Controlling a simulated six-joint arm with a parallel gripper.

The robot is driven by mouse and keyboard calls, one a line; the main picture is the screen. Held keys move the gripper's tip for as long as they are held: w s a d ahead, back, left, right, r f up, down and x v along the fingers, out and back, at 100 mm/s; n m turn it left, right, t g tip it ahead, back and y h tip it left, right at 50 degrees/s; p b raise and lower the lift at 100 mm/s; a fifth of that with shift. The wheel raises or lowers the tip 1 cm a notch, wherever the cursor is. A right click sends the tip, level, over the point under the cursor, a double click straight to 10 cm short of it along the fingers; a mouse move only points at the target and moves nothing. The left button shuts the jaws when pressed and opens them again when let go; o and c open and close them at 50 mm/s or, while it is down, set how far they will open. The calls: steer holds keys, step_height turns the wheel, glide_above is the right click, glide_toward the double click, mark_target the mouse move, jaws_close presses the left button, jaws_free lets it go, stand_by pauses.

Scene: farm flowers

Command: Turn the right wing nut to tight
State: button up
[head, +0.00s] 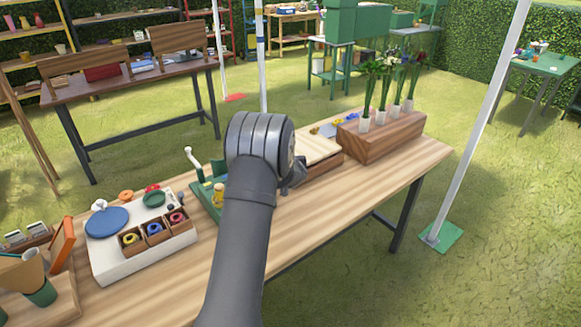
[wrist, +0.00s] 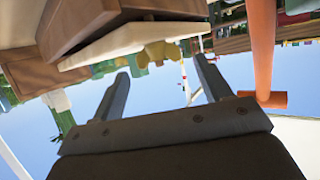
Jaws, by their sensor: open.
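My gripper (wrist: 160,66) is open and empty in the wrist view, its two grey fingers apart. In the head view it is mostly hidden behind my arm; a small dark part of it (head: 294,174) shows at the right. A yellow, wing-shaped piece (wrist: 160,54) shows beyond and between the fingers, at the edge of a pale board (wrist: 120,42); it may be a wing nut, but I cannot tell if it is the right one. In the head view a yellow piece (head: 218,195) shows on a green device (head: 205,190), left of my arm. No clear wing nut shows there.
An orange bar (wrist: 263,45) stands close to the right finger in the wrist view. A white tray (head: 110,262) lies left on the table (head: 300,215). A flower-holding wooden block (head: 385,140) and a flat wooden box (head: 318,155) are right. The table's front right is clear.

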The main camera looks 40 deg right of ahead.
steer(key=v, duration=1.4)
steer(key=s+f+n+g, duration=0.6)
steer(key=s+f+n, duration=0.15)
steer(key=n, duration=0.75)
steer(key=w+r+n+t, duration=0.3)
steer(key=r+n, duration=0.1)
steer(key=n, duration=0.7)
steer(key=w+r+n+t, duration=0.3)
steer(key=w+n, duration=0.1)
steer(key=n, duration=0.6)
steer(key=x, duration=1.6)
steer(key=shift+w+f, duration=0.1)
steer(key=shift+w, duration=0.15)
